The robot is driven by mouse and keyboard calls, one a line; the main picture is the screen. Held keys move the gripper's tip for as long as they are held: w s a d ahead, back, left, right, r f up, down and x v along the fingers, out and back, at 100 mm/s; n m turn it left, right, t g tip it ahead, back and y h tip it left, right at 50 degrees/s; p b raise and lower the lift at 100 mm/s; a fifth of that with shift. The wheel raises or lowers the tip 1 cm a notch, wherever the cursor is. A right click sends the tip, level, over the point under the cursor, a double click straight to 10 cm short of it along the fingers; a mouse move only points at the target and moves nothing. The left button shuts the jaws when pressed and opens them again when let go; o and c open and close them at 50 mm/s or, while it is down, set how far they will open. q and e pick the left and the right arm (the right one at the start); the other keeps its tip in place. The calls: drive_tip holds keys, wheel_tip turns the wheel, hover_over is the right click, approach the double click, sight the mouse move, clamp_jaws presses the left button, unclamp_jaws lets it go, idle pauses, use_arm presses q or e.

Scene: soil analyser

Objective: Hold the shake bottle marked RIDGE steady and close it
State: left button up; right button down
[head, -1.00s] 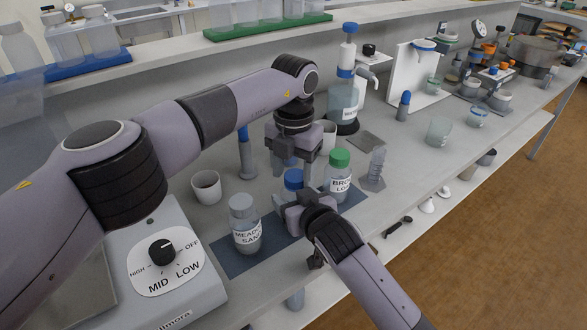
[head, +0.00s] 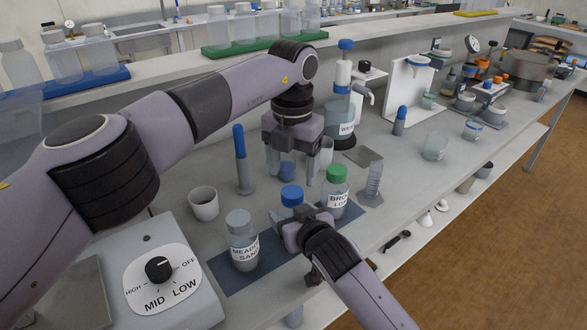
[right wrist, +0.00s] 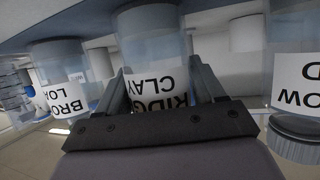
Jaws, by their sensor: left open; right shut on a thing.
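The RIDGE CLAY bottle shows upside down in the right wrist view (right wrist: 155,75), its label between my right gripper's fingers. My right gripper (head: 297,222) is shut on it in the head view and hides most of its body. A blue cap (head: 292,195) sits at the top of this bottle; the neck below is hidden, so I cannot tell how tightly it sits. My left gripper (head: 291,168) is open, above and behind the cap, apart from it. A blue piece shows between or behind its fingers; I cannot tell which.
The MEADOW SAND bottle (head: 241,240) with a grey cap stands left on the dark mat (head: 226,276). The green-capped bottle (head: 335,190) stands close on the right. A cup (head: 204,203), a blue-topped tool (head: 242,160) and a dial unit (head: 165,285) are at left.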

sight(291, 191)
use_arm(q)
wheel_tip(291, 191, up, 3)
drive_tip(key=n, duration=0.3)
wheel_tip(291, 191, down, 8)
drive_tip(key=shift+f, duration=0.1)
idle(0.6)
drive_tip(key=c, duration=1.1)
drive_tip(key=shift+a+m, duration=0.1)
drive_tip(key=shift+m, duration=1.3)
